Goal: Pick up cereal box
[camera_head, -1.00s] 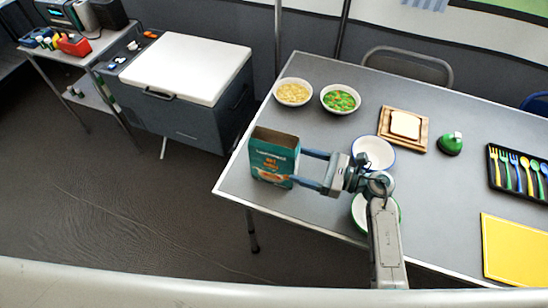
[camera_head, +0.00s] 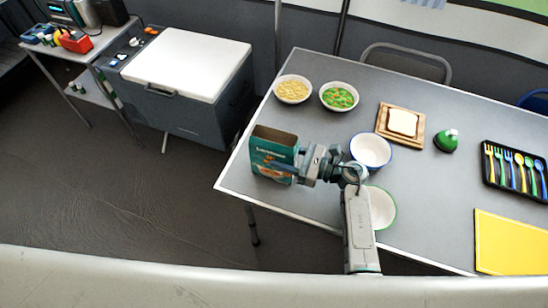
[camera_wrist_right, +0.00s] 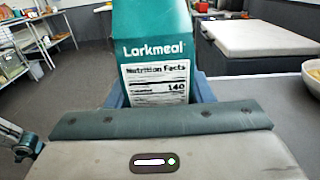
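The teal cereal box (camera_head: 272,158) stands upright near the left edge of the grey table, its top open. My right gripper (camera_head: 284,165) is at the box's right side, with one finger along its front face. In the right wrist view the box (camera_wrist_right: 155,45) shows its narrow side with a nutrition label, close in front of the gripper. A blue finger shows on each side of it, so the box is between the open fingers (camera_wrist_right: 160,95). Firm contact cannot be made out. My left gripper is not in view.
On the table (camera_head: 300,204) are a pasta bowl (camera_head: 292,90), a vegetable bowl (camera_head: 339,97), a blue-rimmed bowl (camera_head: 370,150), a green-rimmed bowl (camera_head: 382,208), a bread board (camera_head: 400,125) and a cutlery tray (camera_head: 515,170). A white-topped chest (camera_head: 188,65) stands left, beyond a floor gap.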

